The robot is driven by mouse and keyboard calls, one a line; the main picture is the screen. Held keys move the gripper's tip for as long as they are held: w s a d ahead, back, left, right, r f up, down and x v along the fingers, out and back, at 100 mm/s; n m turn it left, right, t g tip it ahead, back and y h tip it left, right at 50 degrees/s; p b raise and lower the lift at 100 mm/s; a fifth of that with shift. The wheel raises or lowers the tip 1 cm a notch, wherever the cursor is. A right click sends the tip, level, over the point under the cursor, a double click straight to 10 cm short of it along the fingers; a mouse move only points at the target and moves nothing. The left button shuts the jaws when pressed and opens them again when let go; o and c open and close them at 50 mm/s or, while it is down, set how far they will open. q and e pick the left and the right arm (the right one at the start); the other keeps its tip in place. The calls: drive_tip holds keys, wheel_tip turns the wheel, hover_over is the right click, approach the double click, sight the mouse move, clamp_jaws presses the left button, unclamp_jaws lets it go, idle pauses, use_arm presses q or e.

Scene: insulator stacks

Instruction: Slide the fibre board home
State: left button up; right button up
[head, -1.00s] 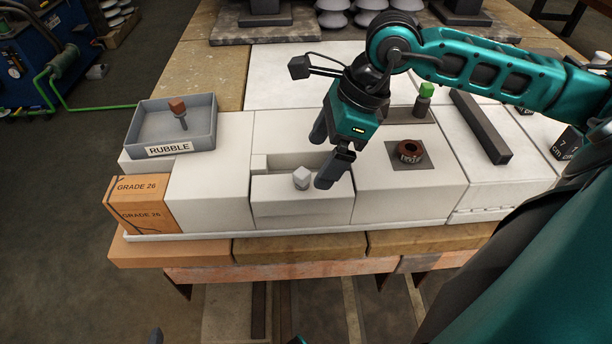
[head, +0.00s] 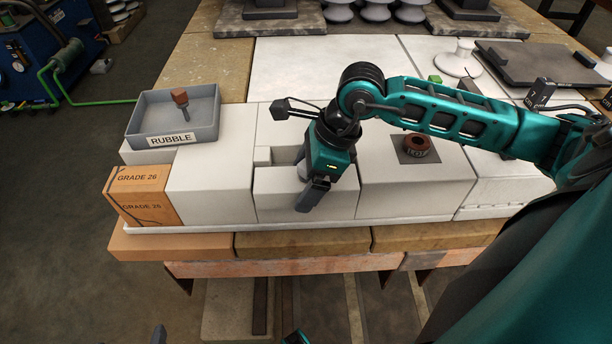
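Pale, white fibre blocks stand in a row along the bench's front. The middle block (head: 275,200) has a stepped recess in its top, where a small light knob stood in the earlier view. I cannot tell which piece is the loose fibre board. My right gripper (head: 309,186) points down into this recess, at the knob's place. One dark finger shows in front of the recess; the other finger and most of the knob are hidden behind the gripper. Whether the fingers grip the knob cannot be seen.
A grey RUBBLE tray (head: 215,127) with a brown-headed tool (head: 180,97) stands at the left. Orange GRADE 26 blocks (head: 141,196) sit at the front left corner. A brown ring (head: 418,146) lies on the block to the right, below my arm. A dark slab (head: 535,62) lies at the back right.

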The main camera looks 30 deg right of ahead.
drive_tip(key=c, duration=1)
drive_tip(key=shift+w+d, duration=0.3)
drive_tip(key=shift+w, duration=0.15)
drive_tip(key=shift+w+d, duration=0.15)
drive_tip(key=o, duration=1.2)
drive_tip(key=shift+o, duration=0.2)
drive_tip(key=p+v, duration=0.1)
drive_tip(key=v, duration=1.2)
drive_tip(key=shift+p, duration=0.35)
